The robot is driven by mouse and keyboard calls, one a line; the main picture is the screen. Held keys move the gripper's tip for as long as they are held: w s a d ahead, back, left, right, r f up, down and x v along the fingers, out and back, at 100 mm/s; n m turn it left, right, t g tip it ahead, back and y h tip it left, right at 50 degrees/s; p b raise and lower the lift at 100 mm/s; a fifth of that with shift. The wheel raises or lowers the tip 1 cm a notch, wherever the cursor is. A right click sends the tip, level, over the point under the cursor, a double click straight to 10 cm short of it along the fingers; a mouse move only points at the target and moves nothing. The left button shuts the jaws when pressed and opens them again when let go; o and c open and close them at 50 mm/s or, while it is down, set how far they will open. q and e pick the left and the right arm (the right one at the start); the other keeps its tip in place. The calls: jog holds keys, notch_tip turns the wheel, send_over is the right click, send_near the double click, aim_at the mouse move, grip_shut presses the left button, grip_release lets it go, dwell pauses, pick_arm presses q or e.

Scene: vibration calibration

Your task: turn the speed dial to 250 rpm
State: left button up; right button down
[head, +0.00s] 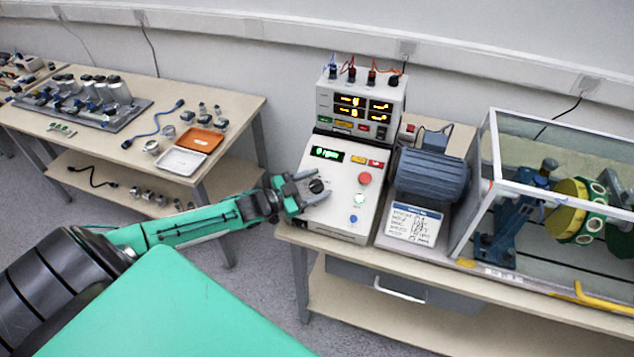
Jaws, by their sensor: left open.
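The speed dial (317,186) is a black round knob on the sloped white face of the control box (340,205). My left gripper (312,187) is open at the left side of the box, with its fingers reaching toward the dial, one above it and one below. I cannot tell whether the fingers touch the dial. A small green-lit display (327,153) is above the dial; its reading is too small to make out. My right gripper is not in view.
A meter unit (360,108) with cables stands behind. A blue motor (432,175) and a clear-walled enclosure (482,165) are at right. Another bench (240,104) stands left.

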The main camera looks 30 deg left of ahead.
pick_arm(q)
jog(key=shift+w+d, duration=0.15)
jog(key=shift+w, duration=0.15)
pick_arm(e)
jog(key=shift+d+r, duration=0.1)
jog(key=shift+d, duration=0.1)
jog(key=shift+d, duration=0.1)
pick_arm(q)
jog(key=c, duration=1)
jog(key=shift+o, duration=0.2)
